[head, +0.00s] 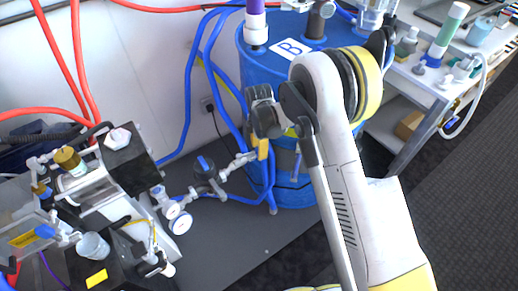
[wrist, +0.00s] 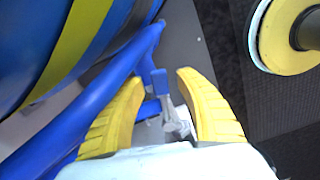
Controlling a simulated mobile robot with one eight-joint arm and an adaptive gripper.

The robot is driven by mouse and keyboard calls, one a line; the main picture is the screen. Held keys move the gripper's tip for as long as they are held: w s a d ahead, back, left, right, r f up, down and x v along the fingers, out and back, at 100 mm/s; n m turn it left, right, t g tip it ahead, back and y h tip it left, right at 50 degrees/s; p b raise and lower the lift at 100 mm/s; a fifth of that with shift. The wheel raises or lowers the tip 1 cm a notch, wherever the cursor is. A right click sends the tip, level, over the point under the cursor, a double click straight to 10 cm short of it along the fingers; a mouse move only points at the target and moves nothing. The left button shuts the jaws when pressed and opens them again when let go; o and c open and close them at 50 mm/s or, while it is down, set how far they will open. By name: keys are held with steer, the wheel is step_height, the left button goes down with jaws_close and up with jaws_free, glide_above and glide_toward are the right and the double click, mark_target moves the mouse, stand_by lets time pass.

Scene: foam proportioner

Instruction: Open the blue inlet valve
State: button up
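A dark valve with a small blue handle (head: 205,163) sits on the metal pipework left of the blue drum in the head view. My gripper (head: 263,150) is to its right, in front of the drum, and shows partly. In the wrist view my gripper (wrist: 160,78) has its two yellow fingers spread apart. A small blue handle (wrist: 159,82) on a grey metal fitting (wrist: 176,120) appears between and beyond the fingers. Whether the fingers touch it cannot be told. The lower part of the fitting is hidden by the gripper.
The blue drum marked B (head: 262,75) stands behind my arm. Blue hoses (head: 190,100) run beside it, and one (wrist: 100,105) passes close to the left finger. Pump equipment with gauges (head: 180,222) is at left. A bench with bottles (head: 435,85) is at right.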

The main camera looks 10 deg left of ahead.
steer(key=shift+r, duration=0.1)
step_height(320, 180, up, 12)
stand_by(0.5)
